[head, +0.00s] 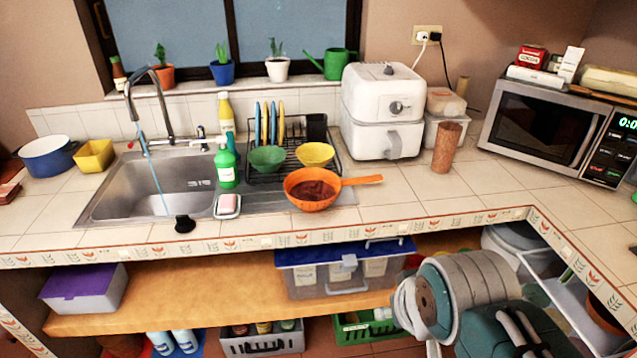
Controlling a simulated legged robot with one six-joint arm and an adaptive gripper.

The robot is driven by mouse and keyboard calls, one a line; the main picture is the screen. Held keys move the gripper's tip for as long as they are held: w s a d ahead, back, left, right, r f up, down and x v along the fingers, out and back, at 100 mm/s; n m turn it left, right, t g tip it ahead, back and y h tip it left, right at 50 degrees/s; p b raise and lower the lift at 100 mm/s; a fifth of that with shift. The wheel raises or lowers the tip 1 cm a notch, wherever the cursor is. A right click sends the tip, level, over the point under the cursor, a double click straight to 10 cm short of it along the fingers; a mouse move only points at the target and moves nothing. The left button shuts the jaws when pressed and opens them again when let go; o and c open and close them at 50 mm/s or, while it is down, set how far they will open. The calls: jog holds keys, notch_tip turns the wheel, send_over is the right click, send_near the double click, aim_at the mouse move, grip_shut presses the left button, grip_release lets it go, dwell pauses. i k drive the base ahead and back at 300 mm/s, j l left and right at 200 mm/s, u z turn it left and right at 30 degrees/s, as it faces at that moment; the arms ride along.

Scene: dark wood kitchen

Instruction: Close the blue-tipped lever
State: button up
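A chrome faucet (158,100) with a tall curved spout stands behind the steel sink (165,186). A thin blue stream of water (155,172) runs from its spout into the basin. A small lever handle (202,133) stands upright at the back rim, right of the faucet; its tip looks dark bluish but is too small to tell clearly. Another small fitting shows at the rim left of the spout. My arm fills the lower right, in front of the counter and well away from the sink. My gripper's fingers do not show.
Right of the sink stand a green soap bottle (226,166), a yellow bottle (226,115) and a dish rack (290,145). An orange pan (311,190) sits near the counter edge. Plants and a watering can (335,64) line the sill. The counter in front of the air fryer (383,109) is clear.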

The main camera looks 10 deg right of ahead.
aim_at(200, 129)
jog(key=i+j, duration=1.15)
jog(key=j, duration=0.1)
